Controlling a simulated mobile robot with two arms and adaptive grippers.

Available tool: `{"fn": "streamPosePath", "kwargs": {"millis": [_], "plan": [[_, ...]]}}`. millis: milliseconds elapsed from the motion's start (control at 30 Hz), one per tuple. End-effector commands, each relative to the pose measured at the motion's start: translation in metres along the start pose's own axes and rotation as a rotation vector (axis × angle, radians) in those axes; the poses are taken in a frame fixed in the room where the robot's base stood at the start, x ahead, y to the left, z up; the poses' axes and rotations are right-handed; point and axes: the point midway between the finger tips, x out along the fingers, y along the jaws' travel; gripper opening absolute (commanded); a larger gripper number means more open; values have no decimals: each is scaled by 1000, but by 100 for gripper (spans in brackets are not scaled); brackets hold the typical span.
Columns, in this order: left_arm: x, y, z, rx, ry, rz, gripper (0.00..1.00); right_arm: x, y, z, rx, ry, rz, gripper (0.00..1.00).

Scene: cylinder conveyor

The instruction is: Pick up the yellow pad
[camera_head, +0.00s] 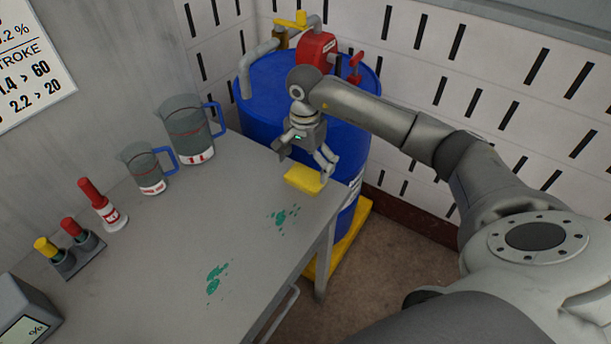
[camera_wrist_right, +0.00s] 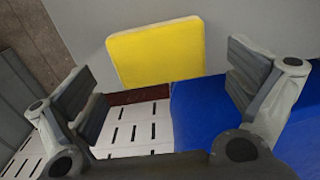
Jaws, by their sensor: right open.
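The yellow pad (camera_head: 303,179) lies flat on the grey table (camera_head: 215,215), at its far right corner by the edge. My right gripper (camera_head: 305,162) is open and hangs just above and beside the pad, with its fingers apart. In the right wrist view the pad (camera_wrist_right: 157,52) shows ahead of the open fingers, in the gap between them, and nothing is held. Whether the fingertips touch the pad cannot be told. My left gripper is in neither view.
A blue drum (camera_head: 262,90) with a red pump (camera_head: 317,50) stands just behind the table corner. Two measuring jugs (camera_head: 188,128) (camera_head: 146,170), a red-capped bottle (camera_head: 103,206) and a holder (camera_head: 76,254) line the wall side. Green spills (camera_head: 215,278) mark the otherwise clear table middle.

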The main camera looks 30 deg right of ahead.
Motion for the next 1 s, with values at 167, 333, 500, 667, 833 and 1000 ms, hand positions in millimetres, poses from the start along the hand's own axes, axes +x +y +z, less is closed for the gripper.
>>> {"fn": "streamPosePath", "kwargs": {"millis": [167, 333, 500, 667, 833, 1000], "plan": [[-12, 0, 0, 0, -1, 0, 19, 23, 2, 1, 2, -4, 3, 100], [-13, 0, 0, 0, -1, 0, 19, 34, 2, 1, 0, -1, 0, 100], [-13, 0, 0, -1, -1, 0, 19, 34, 1, 1, 0, -1, 0, 100], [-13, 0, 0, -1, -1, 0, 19, 34, 2, 1, 0, -1, 0, 82], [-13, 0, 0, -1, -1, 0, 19, 34, 2, 0, 0, 0, 0, 73], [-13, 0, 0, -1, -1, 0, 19, 34, 2, 0, 1, 0, 0, 72]]}}
